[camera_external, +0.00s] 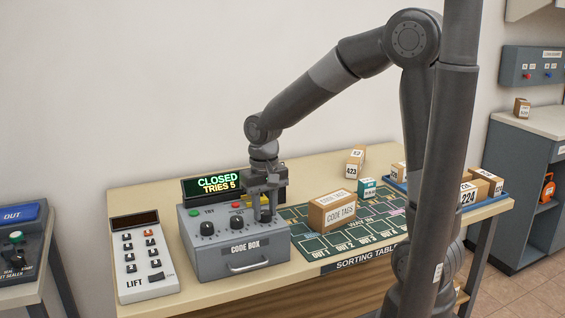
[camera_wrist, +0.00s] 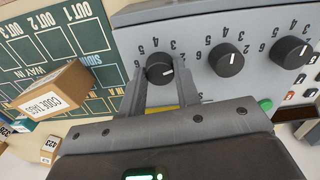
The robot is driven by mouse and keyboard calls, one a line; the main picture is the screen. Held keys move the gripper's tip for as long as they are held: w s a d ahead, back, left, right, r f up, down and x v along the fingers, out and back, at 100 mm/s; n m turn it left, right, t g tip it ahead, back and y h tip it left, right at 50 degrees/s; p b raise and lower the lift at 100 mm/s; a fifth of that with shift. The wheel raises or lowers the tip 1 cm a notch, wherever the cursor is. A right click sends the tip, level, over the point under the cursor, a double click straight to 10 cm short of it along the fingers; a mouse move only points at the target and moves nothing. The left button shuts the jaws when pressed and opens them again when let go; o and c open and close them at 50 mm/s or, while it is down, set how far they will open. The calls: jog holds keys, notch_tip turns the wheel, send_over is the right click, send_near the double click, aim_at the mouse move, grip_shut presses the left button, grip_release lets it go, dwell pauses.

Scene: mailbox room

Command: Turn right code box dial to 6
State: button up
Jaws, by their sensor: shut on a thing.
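The grey code box (camera_external: 212,262) stands on the sorting table, with three black dials in a row on its top. My gripper (camera_external: 266,212) reaches down over its right dial, which the fingers mostly hide in the external view. In the wrist view, which is upside down, my gripper (camera_wrist: 160,85) is shut on the right dial (camera_wrist: 160,66), one finger on each side. The dial's white mark points to the right in that view; the number it meets is unclear. The middle dial (camera_wrist: 226,60) and left dial (camera_wrist: 291,52) are free. The display (camera_external: 217,184) reads CLOSED, TRIES 5.
A white LIFT panel (camera_external: 144,260) stands left of the code box. A CODE TAGS carton (camera_external: 332,213) lies close on the right, on the green sorting mat (camera_external: 305,243). Small boxes and a blue tray (camera_external: 484,205) are farther right.

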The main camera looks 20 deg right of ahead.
jog(key=n, duration=0.7)
jog(key=shift+n, duration=0.4)
jog(key=n, duration=1.4)
jog(key=shift+n, duration=0.3)
jog(key=n, duration=0.3)
jog(key=shift+n, duration=2)
